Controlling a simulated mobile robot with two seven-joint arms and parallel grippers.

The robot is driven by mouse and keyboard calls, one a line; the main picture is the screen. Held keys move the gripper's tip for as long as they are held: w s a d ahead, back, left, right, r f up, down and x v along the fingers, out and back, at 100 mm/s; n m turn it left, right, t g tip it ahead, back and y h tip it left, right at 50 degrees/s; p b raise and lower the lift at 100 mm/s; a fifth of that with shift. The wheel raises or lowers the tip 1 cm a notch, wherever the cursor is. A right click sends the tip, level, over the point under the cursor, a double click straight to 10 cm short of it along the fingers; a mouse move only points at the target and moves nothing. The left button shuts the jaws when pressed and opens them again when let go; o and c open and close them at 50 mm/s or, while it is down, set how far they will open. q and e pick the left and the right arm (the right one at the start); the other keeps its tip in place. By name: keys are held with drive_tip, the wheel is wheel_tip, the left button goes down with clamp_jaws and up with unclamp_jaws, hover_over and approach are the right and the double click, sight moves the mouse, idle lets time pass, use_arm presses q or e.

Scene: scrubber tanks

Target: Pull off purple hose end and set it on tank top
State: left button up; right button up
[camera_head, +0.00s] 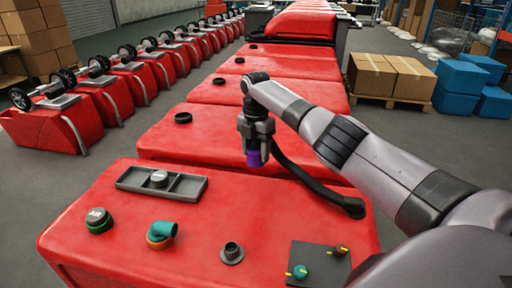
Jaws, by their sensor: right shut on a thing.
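My right gripper (256,140) is shut on the purple hose end (254,159), which points down below its fingers. The black hose (302,178) runs from there to a round black fitting at the right side of the near red tank. The purple end appears to be above the red tank top (255,205), near its back edge; the exact gap is hard to tell. An open black port (232,251) stands at the front of the tank top with nothing on it. My left gripper is not in view.
On the tank top are a grey tray (130,181) with a round metal piece, a black-and-green cap (98,221), a teal elbow (162,229) on an orange ring, and a dark plate (318,258) with small fittings. Bare red surface lies in the middle. More red tanks stand behind.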

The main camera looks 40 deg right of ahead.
drive_tip(key=shift+f+b, duration=3.45)
drive_tip(key=shift+f, duration=2)
drive_tip(key=shift+f+b, duration=0.85)
drive_tip(key=shift+f, duration=0.2)
drive_tip(key=shift+f+b, duration=0.55)
drive_tip(key=shift+f, duration=0.1)
drive_tip(key=shift+f+b, duration=0.5)
drive_tip(key=shift+f, duration=0.05)
drive_tip(key=o, duration=1.2)
drive_tip(key=shift+o, duration=1.4)
